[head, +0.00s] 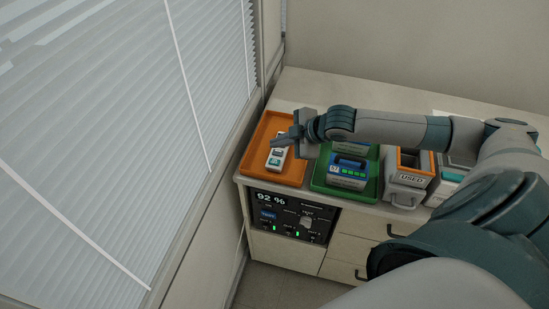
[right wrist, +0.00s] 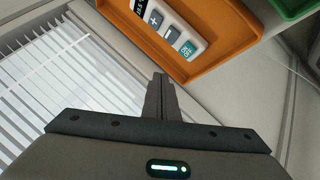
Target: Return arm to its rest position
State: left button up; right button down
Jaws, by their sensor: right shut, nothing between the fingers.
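My right arm reaches in from the right across the cabinet top in the head view. My right gripper (head: 284,138) is over the orange tray (head: 255,172) at the cabinet's left end. Its fingers are together with nothing between them, and they also show shut in the right wrist view (right wrist: 161,88). A small white device (head: 276,157) with a dark display and coloured keys lies in the orange tray, just below the gripper in the picture. In the right wrist view the device (right wrist: 172,22) lies apart from the fingertips. My left gripper is not in view.
A green tray (head: 322,188) holds blue-and-green cartridge-like boxes (head: 348,172). Right of it stands a grey bin marked USED (head: 408,180) with an orange rim. The cabinet front has a panel reading 92 % (head: 290,214). A wall and window blinds (head: 120,120) bound the left side.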

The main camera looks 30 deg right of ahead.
dwell(0.8)
jog(key=s+a+f+m+g, duration=0.1)
jog(key=s+a+f+m, duration=0.1)
jog(key=s+a+f, duration=0.35)
jog(key=s+a+f+m, duration=0.1)
jog(key=s+a+f, duration=0.2)
jog(key=s+a, duration=0.45)
jog(key=s+a+f+m+g+h, duration=0.1)
jog(key=s+f+m+g+h, duration=0.25)
jog(key=s+m, duration=0.95)
jog(key=s+f+n+g+b, duration=0.1)
jog(key=s+f+n+b, duration=0.15)
jog(key=f, duration=1.45)
jog(key=s+f+n+g+b, duration=0.1)
jog(key=s+f+n+b, duration=0.2)
jog(key=f, duration=1.4)
jog(key=s+d+f+b, duration=0.1)
jog(key=s+f+b, duration=0.1)
jog(key=s+f, duration=0.7)
jog(key=s+d+f+g+b, duration=0.1)
jog(key=s+d+f+b, duration=0.1)
jog(key=s+f, duration=0.8)
notch_tip(320, 180, down, 4)
jog(key=shift+s+f+b, duration=0.1)
jog(key=shift+s+b, duration=0.1)
jog(key=shift+b, duration=0.25)
